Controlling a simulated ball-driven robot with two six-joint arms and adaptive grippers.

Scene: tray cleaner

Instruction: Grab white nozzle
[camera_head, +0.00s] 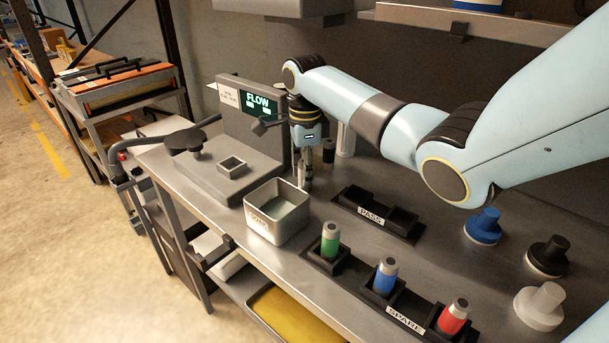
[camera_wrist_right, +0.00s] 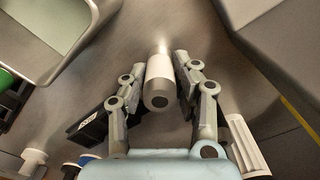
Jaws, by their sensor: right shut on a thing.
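The white nozzle (camera_wrist_right: 160,68), a pale cylinder with a grey end and a dark round centre, is between the fingers of my right gripper (camera_wrist_right: 160,82) in the right wrist view. The fingers are shut on it from both sides. In the head view my right gripper (camera_head: 304,180) points down over the bench, behind the grey bin and right of the flow station. The nozzle is mostly hidden by the fingers there. I cannot tell whether it touches the bench. My left gripper is not in view.
The flow station (camera_head: 237,117) has a small square socket (camera_head: 232,166). A grey bin (camera_head: 277,228) stands in front. The PASS rack (camera_head: 352,199) looks empty. The SPARE rack (camera_head: 345,284) holds green, blue and red nozzles. Blue, black and white knobs stand at right, including the white knob (camera_head: 540,303).

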